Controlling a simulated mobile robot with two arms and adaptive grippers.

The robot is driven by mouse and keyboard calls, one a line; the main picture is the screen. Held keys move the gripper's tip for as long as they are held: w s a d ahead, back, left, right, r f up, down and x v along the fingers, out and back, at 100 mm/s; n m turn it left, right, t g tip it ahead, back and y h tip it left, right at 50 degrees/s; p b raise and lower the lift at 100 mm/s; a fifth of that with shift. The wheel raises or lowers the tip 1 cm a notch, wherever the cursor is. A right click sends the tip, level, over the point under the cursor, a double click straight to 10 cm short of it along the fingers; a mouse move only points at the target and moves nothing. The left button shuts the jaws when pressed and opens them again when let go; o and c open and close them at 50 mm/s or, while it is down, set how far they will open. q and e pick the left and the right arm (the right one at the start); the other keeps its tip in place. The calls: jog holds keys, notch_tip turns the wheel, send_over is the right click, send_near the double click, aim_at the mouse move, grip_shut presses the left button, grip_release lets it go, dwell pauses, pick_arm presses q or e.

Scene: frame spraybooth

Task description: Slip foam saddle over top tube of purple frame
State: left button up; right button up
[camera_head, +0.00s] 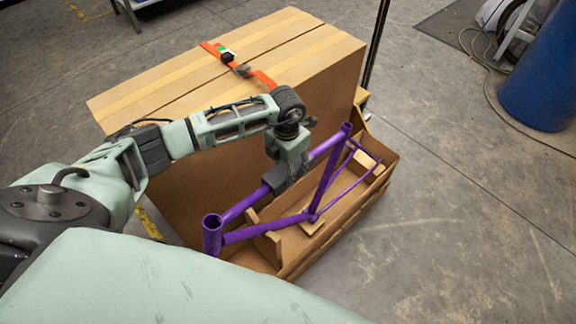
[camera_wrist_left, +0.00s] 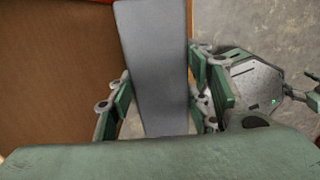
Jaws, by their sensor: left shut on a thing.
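The purple frame (camera_head: 320,190) sits in an open cardboard box, with its head tube at the near left and its top tube (camera_head: 242,205) running up to the right. My left gripper (camera_head: 283,180) is over the middle of the top tube, pointing down, shut on the grey foam saddle (camera_wrist_left: 158,65). In the head view the dark foam (camera_head: 272,178) is at the tube and hides part of it. I cannot tell whether it is fully seated around the tube. My right gripper is not in view.
The open box (camera_head: 345,215) has cardboard supports under the frame. A tall closed carton (camera_head: 180,85) with an orange strap (camera_head: 262,79) stands right behind it. A blue drum (camera_head: 543,80) and cables are at the upper right. The floor at the right is clear.

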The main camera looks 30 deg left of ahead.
pick_arm(q)
jog(key=shift+f+b, duration=0.5)
jog(key=shift+f, duration=0.05)
jog(key=o, duration=0.9)
jog(key=shift+r, duration=0.1)
notch_tip(320, 180, up, 12)
jog(key=shift+s+f, duration=0.1)
jog(key=shift+s, duration=0.05)
dwell(0.6)
